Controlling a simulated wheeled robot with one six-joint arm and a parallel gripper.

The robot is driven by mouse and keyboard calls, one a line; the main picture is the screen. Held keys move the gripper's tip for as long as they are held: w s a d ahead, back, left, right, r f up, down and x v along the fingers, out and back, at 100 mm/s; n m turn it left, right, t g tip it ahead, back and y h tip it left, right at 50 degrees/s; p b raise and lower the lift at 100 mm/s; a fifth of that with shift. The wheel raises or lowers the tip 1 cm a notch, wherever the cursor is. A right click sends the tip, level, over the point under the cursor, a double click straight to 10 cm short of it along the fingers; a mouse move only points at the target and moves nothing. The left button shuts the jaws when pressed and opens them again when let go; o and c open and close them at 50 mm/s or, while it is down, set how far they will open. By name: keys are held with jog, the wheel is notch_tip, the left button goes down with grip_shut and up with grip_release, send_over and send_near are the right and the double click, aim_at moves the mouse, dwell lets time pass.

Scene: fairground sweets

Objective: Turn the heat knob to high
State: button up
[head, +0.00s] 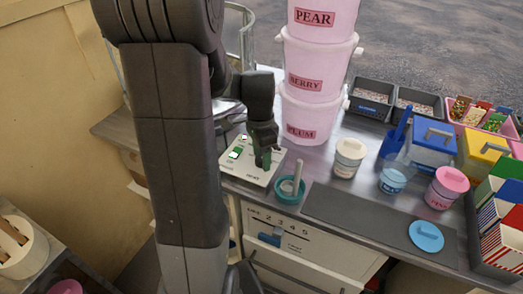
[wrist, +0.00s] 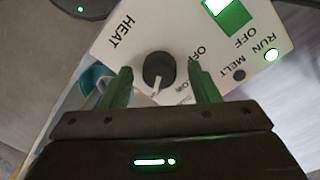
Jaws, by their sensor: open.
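The heat knob (wrist: 158,68) is round and black with a white pointer, on a pale control panel (wrist: 128,58). In the wrist view its pointer aims down toward my gripper. The word OFF is printed to the right of the knob, with a smaller label below it that I cannot read surely. My gripper (wrist: 160,77) is open, with one green finger on each side of the knob; I cannot tell whether they touch it. In the head view my gripper (head: 265,155) is down over the panel (head: 236,170) and hides the knob.
A green switch (wrist: 235,17) and lit RUN lamp (wrist: 271,55) are beside the knob. Stacked pink tubs (head: 316,57) stand behind the panel. A teal cup (head: 289,192) is close on the right. Lidded tubs and a grey mat (head: 365,217) fill the counter farther right.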

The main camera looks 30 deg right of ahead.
aim_at(261, 156)
notch_tip(261, 156, up, 14)
jog(key=shift+w, duration=0.35)
jog(key=shift+f, duration=0.15)
dwell(0.3)
jog(key=f, duration=1.4)
jog(key=shift+s, duration=0.35)
jog(key=shift+r, duration=0.1)
